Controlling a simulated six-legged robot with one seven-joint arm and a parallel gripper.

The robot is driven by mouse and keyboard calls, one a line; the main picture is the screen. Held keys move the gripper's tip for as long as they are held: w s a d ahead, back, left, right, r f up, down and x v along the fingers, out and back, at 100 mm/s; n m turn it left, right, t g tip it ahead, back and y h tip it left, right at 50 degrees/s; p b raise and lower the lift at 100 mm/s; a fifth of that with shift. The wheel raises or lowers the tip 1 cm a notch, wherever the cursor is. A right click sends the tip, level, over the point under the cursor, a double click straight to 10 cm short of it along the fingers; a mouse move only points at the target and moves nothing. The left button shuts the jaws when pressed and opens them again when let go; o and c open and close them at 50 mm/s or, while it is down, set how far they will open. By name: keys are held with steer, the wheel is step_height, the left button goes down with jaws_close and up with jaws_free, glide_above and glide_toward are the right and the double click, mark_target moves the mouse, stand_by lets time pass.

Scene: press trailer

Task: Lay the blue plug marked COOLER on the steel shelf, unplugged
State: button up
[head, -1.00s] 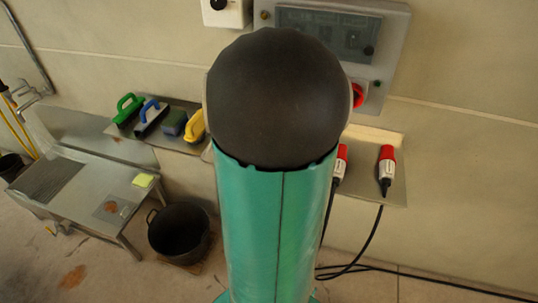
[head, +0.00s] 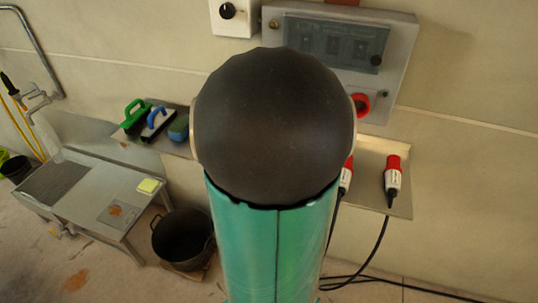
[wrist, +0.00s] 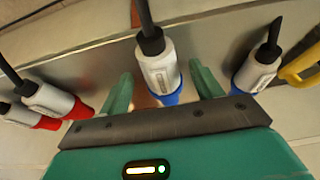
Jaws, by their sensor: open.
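In the wrist view my gripper (wrist: 160,72) is open, with one green finger on each side of a grey-white plug with a blue end (wrist: 157,68). The plug's black cable runs to the top of the picture. I see no clear contact with the fingers. A second blue-ended plug (wrist: 257,70) lies to the right, outside the fingers. The print on both is too small to read, so I cannot tell which is COOLER. The steel shelf (wrist: 95,62) shows behind them. In the head view my arm hides both blue plugs and the middle of the shelf (head: 372,190).
Two red plugs (head: 393,175) are at the shelf's right part; they show at left in the wrist view (wrist: 52,98). Brushes (head: 155,118) stand at the shelf's left. A control box (head: 335,45) hangs above. A sink bench (head: 90,190) and black bucket (head: 182,238) are lower left.

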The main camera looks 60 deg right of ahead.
steer(key=v, duration=1.1)
steer(key=shift+a+r, duration=0.15)
steer(key=shift+r, duration=0.2)
